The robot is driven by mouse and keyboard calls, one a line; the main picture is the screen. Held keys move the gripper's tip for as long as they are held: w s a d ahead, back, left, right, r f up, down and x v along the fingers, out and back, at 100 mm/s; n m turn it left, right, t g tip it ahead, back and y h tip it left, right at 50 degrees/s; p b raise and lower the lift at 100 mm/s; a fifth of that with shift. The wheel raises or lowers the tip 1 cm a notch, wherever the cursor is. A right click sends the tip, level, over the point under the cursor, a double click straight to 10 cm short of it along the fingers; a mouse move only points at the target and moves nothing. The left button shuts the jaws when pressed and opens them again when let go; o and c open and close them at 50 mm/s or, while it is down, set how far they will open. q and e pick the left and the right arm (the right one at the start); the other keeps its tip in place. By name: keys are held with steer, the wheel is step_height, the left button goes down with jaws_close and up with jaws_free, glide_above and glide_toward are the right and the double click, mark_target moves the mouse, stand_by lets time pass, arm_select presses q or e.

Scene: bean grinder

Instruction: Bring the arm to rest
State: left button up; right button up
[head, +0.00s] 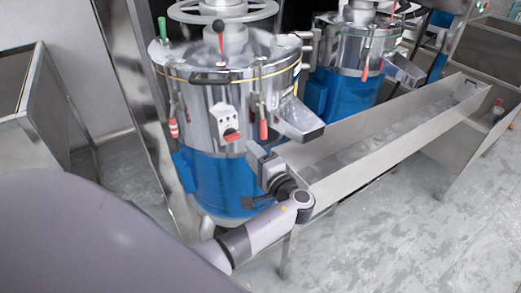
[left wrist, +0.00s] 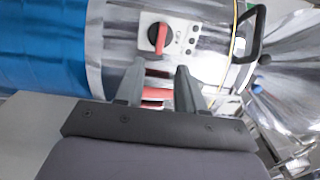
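My left arm comes in from the lower left in the head view. Its left gripper (head: 262,162) is just in front of the nearer grinder (head: 215,110), a shiny steel drum on a blue base. In the left wrist view the two grey fingers (left wrist: 160,78) stand apart with nothing held between them. Beyond the fingertips is a white switch box (left wrist: 181,43) with a red and black knob (left wrist: 158,37). The box also shows on the drum in the head view (head: 223,122). My right gripper is not in view.
A long steel trough (head: 390,135) runs from beside my left gripper to the back right. A spout (head: 298,120) juts from the grinder above it. A second grinder (head: 345,65) stands behind. A steel bin (head: 35,110) is at left. The floor at lower right is clear.

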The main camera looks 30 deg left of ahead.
arm_select(q)
steer(key=shift+f, duration=0.1)
steer(key=s+d+f+m+h, duration=0.1)
steer(key=s+d+f+h, duration=0.3)
steer(key=f, duration=0.5)
steer(key=s+d+f+m+h, duration=0.1)
steer(key=s+d+f+h, duration=0.1)
steer(key=s+f+h, duration=0.6)
steer(key=s+d+r+n+t+h, duration=0.3)
steer(key=s+d+h, duration=0.3)
steer(key=s, duration=0.4)
steer(key=shift+d+n+h, duration=0.4)
steer(key=shift+d+n, duration=0.3)
steer(key=shift+d, duration=0.1)
